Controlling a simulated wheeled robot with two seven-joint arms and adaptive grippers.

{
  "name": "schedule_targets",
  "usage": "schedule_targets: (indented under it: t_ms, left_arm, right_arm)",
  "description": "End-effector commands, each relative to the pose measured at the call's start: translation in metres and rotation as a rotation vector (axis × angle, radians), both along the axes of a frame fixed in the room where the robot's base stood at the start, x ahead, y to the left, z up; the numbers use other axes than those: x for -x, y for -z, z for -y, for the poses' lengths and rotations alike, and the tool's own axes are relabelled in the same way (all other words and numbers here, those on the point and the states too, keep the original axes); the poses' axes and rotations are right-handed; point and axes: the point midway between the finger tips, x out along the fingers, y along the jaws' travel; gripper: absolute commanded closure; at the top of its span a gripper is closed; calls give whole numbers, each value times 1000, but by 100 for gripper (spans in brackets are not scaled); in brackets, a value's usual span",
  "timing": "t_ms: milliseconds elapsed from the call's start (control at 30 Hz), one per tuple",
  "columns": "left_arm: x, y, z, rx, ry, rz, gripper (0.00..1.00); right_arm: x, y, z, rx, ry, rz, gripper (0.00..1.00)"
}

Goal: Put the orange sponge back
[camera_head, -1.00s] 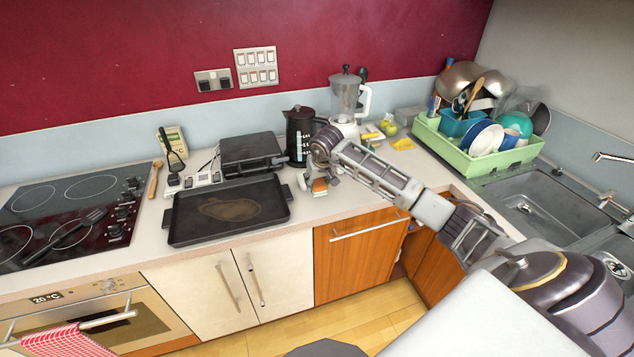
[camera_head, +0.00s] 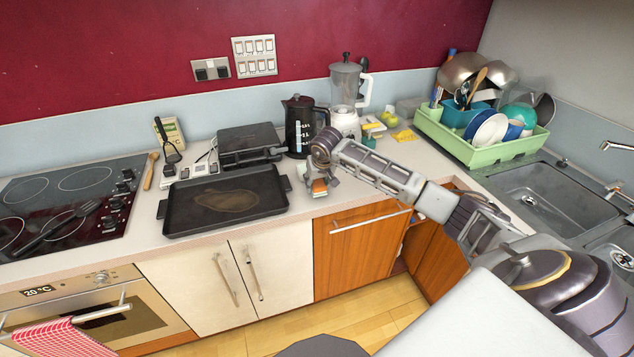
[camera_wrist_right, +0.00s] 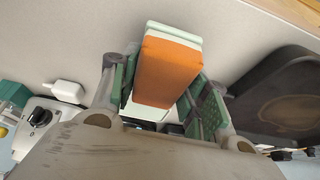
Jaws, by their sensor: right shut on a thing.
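The orange sponge (camera_head: 319,186) shows small in the head view, near the counter's front edge and right of the black tray. In the right wrist view it is an orange block (camera_wrist_right: 167,72) with a pale layer, sitting between the green-padded fingers. My right gripper (camera_head: 320,184) is shut on it, pointing down. I cannot tell whether the sponge touches the counter or is held just above it. The left gripper is not in view.
The black tray (camera_head: 264,204) lies close to the left of the gripper. A kettle (camera_head: 300,128) and blender (camera_head: 345,90) stand behind. A yellow cloth or sponge (camera_head: 404,136) lies farther right, before the green dish rack (camera_head: 485,157). The sink (camera_head: 550,198) is at right.

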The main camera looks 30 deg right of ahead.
Motion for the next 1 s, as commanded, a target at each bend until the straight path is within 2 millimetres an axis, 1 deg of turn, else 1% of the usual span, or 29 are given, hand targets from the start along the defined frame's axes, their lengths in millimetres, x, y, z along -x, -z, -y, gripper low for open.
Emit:
schedule_targets:
  t_ms: [567, 1000]
  left_arm:
    - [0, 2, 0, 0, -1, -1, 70]
    - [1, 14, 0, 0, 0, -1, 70]
  right_arm:
    - [0, 3, 0, 1, 0, 0, 77]
    - [0, 15, 1, 1, 0, 0, 77]
